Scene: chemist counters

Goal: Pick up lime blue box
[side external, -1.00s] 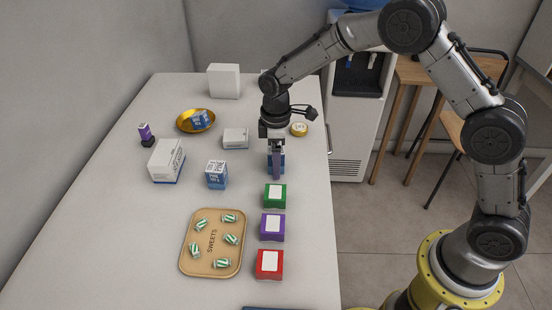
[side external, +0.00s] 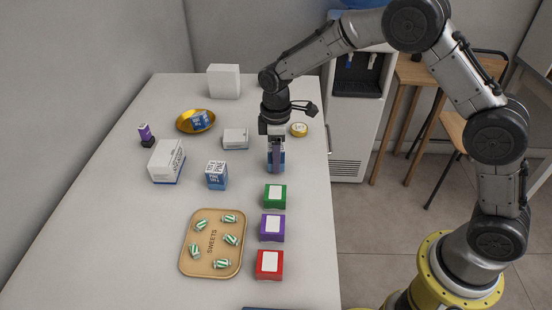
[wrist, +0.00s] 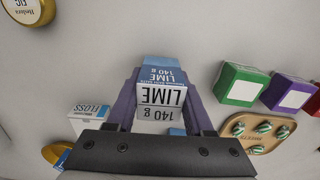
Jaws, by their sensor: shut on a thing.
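The lime blue box (wrist: 161,97) shows in the wrist view with blue and white faces and the print "LIME 140 g". My gripper (side external: 276,168) is shut on it, with one purple-grey finger along each side of the box. In the side view the box (side external: 283,157) is at the right part of the counter, behind the green box, and the near finger hides much of it. It looks upright and at counter level; whether its base touches the counter is hidden.
On the counter (side external: 120,230), green (side external: 275,196), purple (side external: 272,228) and red (side external: 269,264) boxes line up in front. A sweets tray (side external: 188,262), another blue-white box (side external: 217,175), a floss box (side external: 236,138) and a gold dish (side external: 183,127) stand left. A round yellow tin (side external: 299,129) is behind right.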

